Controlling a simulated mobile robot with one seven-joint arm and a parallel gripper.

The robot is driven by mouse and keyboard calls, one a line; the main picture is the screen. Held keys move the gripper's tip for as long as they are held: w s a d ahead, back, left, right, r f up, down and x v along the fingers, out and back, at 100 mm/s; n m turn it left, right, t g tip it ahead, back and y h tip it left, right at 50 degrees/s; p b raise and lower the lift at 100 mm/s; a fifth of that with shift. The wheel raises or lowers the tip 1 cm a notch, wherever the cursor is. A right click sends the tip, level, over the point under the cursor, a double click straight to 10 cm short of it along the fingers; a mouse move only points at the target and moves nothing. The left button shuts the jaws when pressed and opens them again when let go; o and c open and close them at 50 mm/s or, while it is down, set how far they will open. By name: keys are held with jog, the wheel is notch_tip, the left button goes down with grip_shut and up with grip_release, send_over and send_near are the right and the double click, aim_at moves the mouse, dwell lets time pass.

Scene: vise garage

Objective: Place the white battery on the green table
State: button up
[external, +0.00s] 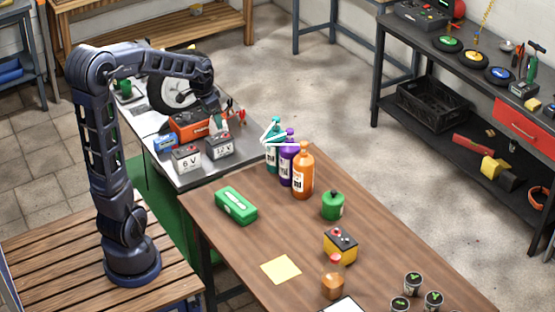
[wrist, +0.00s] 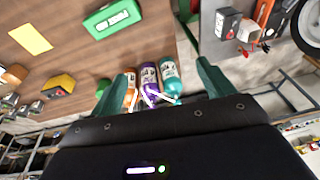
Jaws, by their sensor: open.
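The white battery (external: 186,160), marked 6 V with a dark top, stands upright on the grey top of the green table (external: 190,181), near its front edge. A darker grey 12 V battery (external: 220,147) stands just right of it. Two batteries show at the top right of the wrist view; which is the white one is unclear there. My gripper (external: 217,122) is above the grey top, behind the batteries and apart from them. In the wrist view its green fingers (wrist: 165,68) are spread, with nothing held between them.
A red-orange toolbox (external: 190,126) and a wheel (external: 172,93) are behind the batteries. Teal, purple and orange bottles (external: 303,172) stand on the brown table (external: 300,230), with a green box (external: 236,205) and a yellow battery (external: 341,244). The brown table is clear between box and bottles.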

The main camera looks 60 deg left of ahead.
jog(key=s+d+r+t, duration=0.1)
jog(key=s+d+r, duration=0.2)
jog(key=s+d, duration=0.7)
jog(key=s+d+r+t, duration=0.1)
jog(key=s+d+r, duration=0.2)
jog(key=s+d, duration=0.6)
jog(key=shift+s+d+r+h, duration=0.15)
jog(key=shift+s+d+h, duration=0.25)
jog(key=shift+d, duration=0.3)
